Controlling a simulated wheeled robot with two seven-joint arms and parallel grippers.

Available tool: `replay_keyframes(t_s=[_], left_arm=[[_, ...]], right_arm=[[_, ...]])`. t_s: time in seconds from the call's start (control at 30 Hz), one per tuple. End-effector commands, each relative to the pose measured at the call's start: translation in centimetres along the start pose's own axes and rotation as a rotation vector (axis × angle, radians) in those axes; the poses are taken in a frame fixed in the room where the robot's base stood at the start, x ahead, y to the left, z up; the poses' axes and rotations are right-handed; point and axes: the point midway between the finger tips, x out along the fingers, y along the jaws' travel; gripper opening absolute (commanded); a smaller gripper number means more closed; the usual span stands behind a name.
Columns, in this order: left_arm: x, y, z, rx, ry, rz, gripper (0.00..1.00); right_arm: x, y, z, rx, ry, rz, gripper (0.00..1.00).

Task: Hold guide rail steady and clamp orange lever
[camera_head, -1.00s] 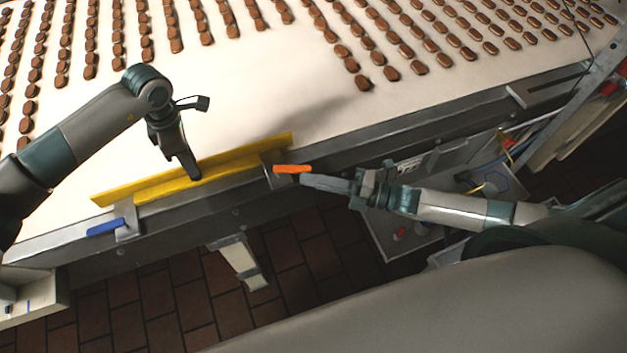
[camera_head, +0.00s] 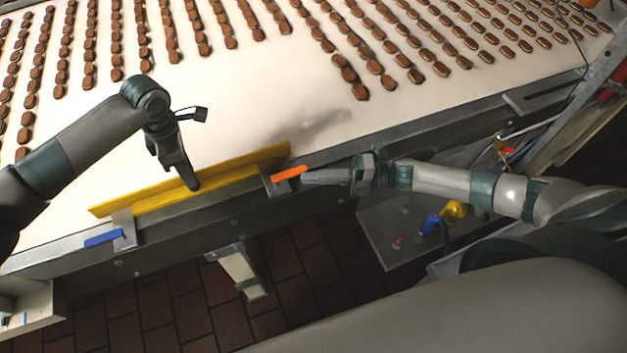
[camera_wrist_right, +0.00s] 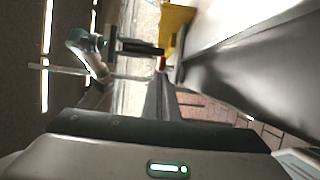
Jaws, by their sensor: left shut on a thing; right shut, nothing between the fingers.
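The yellow guide rail (camera_head: 240,166) lies along the near edge of the conveyor. My left gripper (camera_head: 194,186) is shut on the guide rail near its middle, with its fingers pointing down. The orange lever (camera_head: 289,173) sits on the clamp at the rail's right end, tilted up slightly to the right. My right gripper (camera_head: 306,178) is shut with nothing between its fingers, its tip at or just beside the lever; I cannot tell whether they touch. In the right wrist view the orange lever (camera_wrist_right: 161,63) shows small beyond my fingers, with the yellow rail (camera_wrist_right: 178,22) behind.
A blue lever (camera_head: 103,238) is on the clamp at the rail's left end. Rows of brown cookies (camera_head: 375,67) lie on the pale belt (camera_head: 250,95). A grey tray (camera_head: 385,250) with coloured items is below the conveyor at right. A brick floor lies below.

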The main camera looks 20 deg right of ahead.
Motion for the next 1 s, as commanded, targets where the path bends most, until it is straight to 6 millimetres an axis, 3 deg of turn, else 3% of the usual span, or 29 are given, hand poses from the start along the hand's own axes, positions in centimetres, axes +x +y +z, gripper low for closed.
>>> replay_keyframes(t_s=[0.43, 0.77, 0.8, 1.0], left_arm=[[0.0, -0.1, 0.1, 0.007, 0.0, -0.002, 0.0], [0.0, -0.1, 0.1, 0.007, 0.0, -0.002, 0.0], [0.0, -0.1, 0.1, 0.007, -0.001, -0.002, 0.0], [0.0, -0.1, 0.1, 0.006, -0.001, -0.002, 0.0]], right_arm=[[-0.2, 0.0, 0.1, -0.002, -0.01, -0.003, 0.0], [-1.3, -0.1, -3.3, 0.002, -0.005, -0.002, 0.0], [-1.5, -0.1, -3.9, 0.003, -0.005, -0.003, 0.0], [-5.7, -0.1, -3.1, 0.0, -0.007, -0.005, 0.0]])
